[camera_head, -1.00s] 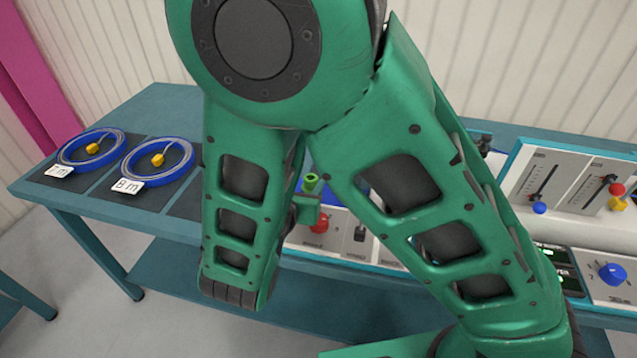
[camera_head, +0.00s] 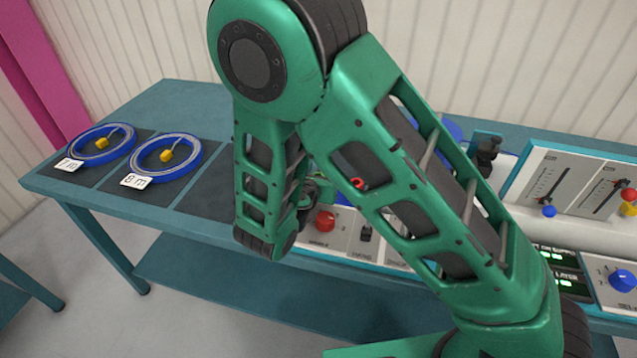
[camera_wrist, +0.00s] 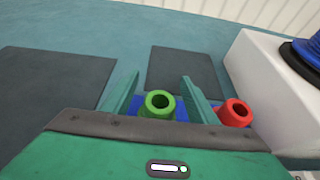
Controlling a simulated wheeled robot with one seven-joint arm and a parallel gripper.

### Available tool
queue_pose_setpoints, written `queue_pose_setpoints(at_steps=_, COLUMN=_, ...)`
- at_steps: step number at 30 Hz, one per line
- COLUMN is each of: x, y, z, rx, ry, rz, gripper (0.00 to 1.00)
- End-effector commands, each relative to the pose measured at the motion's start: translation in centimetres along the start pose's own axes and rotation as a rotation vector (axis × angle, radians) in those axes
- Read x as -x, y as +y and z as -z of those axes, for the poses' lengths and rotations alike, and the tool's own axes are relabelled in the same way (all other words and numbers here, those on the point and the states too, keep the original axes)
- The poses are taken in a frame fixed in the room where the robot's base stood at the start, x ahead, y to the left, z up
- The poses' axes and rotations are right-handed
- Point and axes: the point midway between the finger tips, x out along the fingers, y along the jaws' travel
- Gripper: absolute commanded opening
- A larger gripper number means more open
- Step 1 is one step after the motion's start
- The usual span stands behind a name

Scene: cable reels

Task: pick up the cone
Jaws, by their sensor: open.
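In the wrist view, a green cone-like piece (camera_wrist: 158,104) with a round hole in its top stands on a blue base (camera_wrist: 180,108). My gripper (camera_wrist: 160,90) is open, with one green finger on each side of this piece; whether they touch it I cannot tell. A similar red piece (camera_wrist: 235,112) stands just outside the right finger. In the head view, the red piece's top (camera_head: 357,183) shows through an opening in my arm. The green piece and most of my gripper are hidden there behind my arm.
Two blue cable reels (camera_head: 101,145) (camera_head: 167,154) lie on dark mats at the table's left, with length labels. A control panel with a red knob (camera_head: 325,221), sliders and a blue knob (camera_head: 621,280) fills the right. Dark mats (camera_wrist: 185,74) beyond the gripper look bare.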

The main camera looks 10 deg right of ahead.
Motion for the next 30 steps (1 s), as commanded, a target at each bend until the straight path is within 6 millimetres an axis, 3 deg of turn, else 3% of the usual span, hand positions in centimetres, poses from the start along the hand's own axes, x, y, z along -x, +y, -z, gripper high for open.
queue_pose_setpoints(at_steps=5, x=0.0, y=0.0, z=0.0, rx=0.0, ry=0.0, rz=0.0, gripper=0.51)
queue_pose_setpoints(at_steps=10, x=0.0, y=0.0, z=0.0, rx=0.0, ry=0.0, rz=0.0, gripper=0.1)
queue_pose_setpoints(at_steps=23, x=0.2, y=0.0, z=-0.4, rx=-0.001, ry=0.0, rz=0.0, gripper=0.1)
queue_pose_setpoints(at_steps=30, x=1.1, y=0.0, z=-2.6, rx=-0.005, ry=-0.001, rz=0.0, gripper=0.1)
